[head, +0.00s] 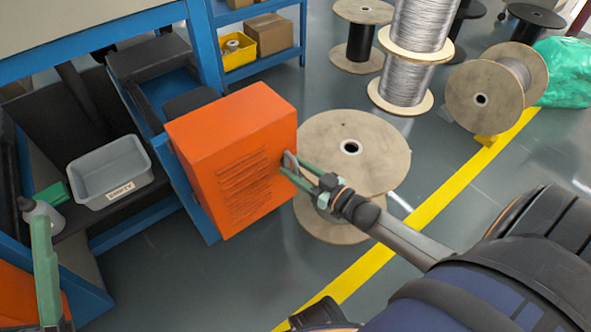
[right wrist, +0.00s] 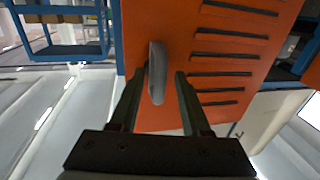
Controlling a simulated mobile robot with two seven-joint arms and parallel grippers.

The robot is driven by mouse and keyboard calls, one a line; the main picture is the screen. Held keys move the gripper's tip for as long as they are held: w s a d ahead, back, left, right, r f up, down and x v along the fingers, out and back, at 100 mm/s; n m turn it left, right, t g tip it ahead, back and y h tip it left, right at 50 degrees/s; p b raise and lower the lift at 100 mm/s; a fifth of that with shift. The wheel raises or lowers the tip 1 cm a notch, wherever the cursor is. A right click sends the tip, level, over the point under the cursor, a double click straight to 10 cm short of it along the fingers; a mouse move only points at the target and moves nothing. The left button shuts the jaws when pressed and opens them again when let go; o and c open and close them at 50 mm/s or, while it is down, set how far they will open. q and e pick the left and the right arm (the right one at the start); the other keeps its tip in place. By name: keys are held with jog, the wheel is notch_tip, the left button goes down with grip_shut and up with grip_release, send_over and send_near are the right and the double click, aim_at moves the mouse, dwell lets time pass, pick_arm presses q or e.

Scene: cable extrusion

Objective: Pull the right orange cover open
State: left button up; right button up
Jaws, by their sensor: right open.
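The right orange cover (head: 225,135) is a box-shaped panel with slots, against the blue frame. Its grey handle (head: 290,160) is on the side facing my right gripper (head: 305,178). In the right wrist view, the handle (right wrist: 157,72) stands between the open fingers of the right gripper (right wrist: 158,85), nearer the left finger; contact cannot be told. The slotted orange face (right wrist: 235,60) fills the upper middle of that view. A green finger of my left gripper (head: 45,270) shows at the lower left of the head view; its opening cannot be told.
A wooden cable spool (head: 375,145) stands on the floor close behind the right gripper. A grey bin (head: 110,172) sits on a dark shelf at left. More spools stand at the back right. Grey floor with a yellow line (head: 440,205) is clear in front.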

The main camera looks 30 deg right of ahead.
jog(key=shift+c, duration=0.2)
grip_shut()
dwell(1.3)
